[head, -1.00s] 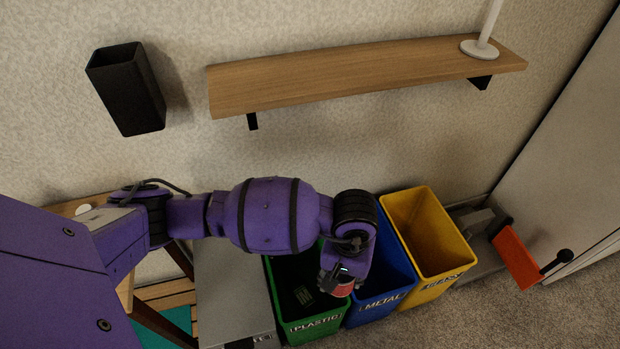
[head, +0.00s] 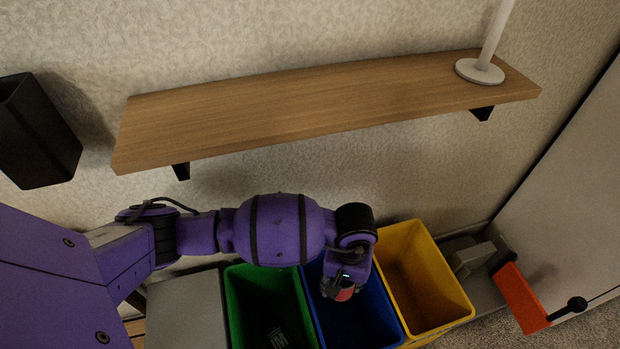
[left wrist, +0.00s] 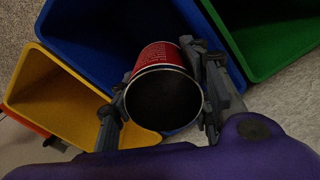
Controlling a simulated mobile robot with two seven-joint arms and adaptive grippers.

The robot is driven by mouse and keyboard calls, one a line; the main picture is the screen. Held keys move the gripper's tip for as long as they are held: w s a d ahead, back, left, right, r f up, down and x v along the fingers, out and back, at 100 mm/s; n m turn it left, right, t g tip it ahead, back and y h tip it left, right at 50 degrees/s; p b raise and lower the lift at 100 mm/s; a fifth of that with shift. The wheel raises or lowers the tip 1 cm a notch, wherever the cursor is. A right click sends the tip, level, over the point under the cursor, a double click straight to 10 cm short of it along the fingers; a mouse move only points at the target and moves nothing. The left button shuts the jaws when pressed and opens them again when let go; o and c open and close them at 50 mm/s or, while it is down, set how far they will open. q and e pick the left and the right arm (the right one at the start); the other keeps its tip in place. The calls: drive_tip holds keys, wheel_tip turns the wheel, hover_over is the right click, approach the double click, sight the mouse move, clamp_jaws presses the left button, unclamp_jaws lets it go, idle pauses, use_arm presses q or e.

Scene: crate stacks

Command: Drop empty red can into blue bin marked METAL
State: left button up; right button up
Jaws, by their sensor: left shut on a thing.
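The red can (head: 344,294) is held in my left gripper (head: 343,284), over the opening of the blue bin (head: 386,318). In the left wrist view the can (left wrist: 160,58) has its open, empty end towards the camera. The fingers of my left gripper (left wrist: 163,98) are shut on its two sides. The blue bin (left wrist: 85,50) shows behind the can there. The bin's METAL label is not visible in the current views. How high the can is above the rim is hard to tell. My right gripper is not in view.
A green bin (head: 240,302) stands left of the blue one and a yellow bin (head: 450,290) stands right. A wooden shelf (head: 300,105) with a white stand (head: 480,70) is on the wall above. A black holder (head: 38,135) hangs at left. A red panel (head: 520,298) is at right.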

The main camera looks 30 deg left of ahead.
use_arm(q)
wheel_tip(320, 180, down, 4)
drive_tip(key=shift+w+r+b, duration=0.1)
drive_tip(key=shift+r+b, duration=0.1)
drive_tip(key=shift+b, duration=0.75)
drive_tip(key=shift+f+b, duration=0.3)
drive_tip(key=shift+f, duration=0.15)
drive_tip(key=shift+w, duration=0.1)
drive_tip(key=shift+r, duration=0.1)
drive_tip(key=o, duration=1.2)
drive_tip(key=shift+c, duration=0.2)
wheel_tip(320, 180, up, 12)
